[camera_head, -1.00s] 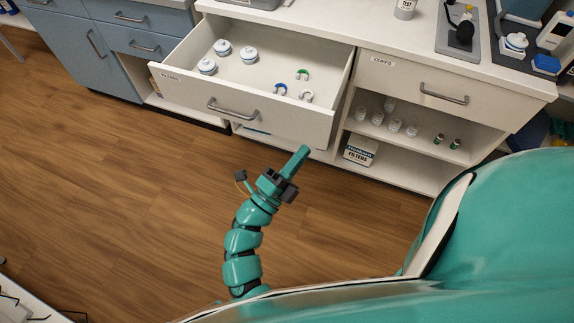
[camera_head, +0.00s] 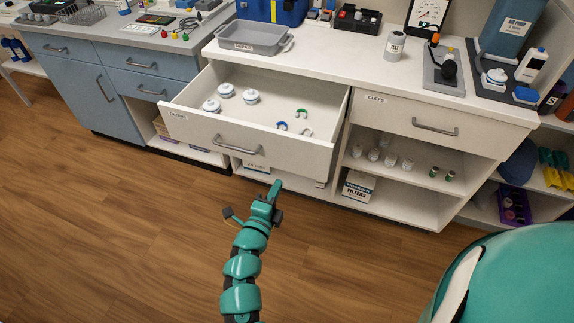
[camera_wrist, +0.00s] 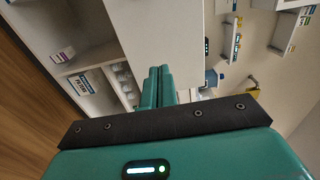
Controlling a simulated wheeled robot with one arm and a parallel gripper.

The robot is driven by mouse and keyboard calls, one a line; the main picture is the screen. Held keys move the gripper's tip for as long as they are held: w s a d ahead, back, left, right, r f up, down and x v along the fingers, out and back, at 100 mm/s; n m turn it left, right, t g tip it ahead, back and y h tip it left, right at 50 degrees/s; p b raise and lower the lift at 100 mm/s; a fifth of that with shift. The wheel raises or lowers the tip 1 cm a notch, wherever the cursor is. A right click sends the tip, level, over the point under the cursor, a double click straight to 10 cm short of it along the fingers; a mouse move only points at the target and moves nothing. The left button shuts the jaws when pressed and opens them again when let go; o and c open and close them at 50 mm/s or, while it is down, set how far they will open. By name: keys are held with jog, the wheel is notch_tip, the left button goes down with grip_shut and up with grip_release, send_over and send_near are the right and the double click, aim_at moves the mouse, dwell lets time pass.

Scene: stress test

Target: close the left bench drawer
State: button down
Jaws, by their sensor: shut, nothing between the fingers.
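The left bench drawer (camera_head: 292,155) is pulled well out of the white bench. Its front has a grey bar handle (camera_head: 237,145) and a label at its left end. Inside lie several white lidded jars (camera_head: 226,91), a green clip (camera_head: 302,112), a blue clip (camera_head: 282,126) and a white clip (camera_head: 306,132). My gripper (camera_head: 276,186) is shut and empty, in the picture just below the drawer front, right of the handle. Contact cannot be told. In the wrist view my shut fingers (camera_wrist: 158,82) point toward a white panel (camera_wrist: 160,35).
The right drawer (camera_head: 410,116), labelled cuffs, is shut. Open shelves below it hold cups and a filters box (camera_head: 358,187), also seen in the wrist view (camera_wrist: 82,86). A grey tray (camera_head: 252,38) stands on the worktop. Blue cabinets (camera_head: 110,85) stand left. The wooden floor in front is clear.

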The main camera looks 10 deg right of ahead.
aim_at(291, 158)
jog(key=x, duration=0.9)
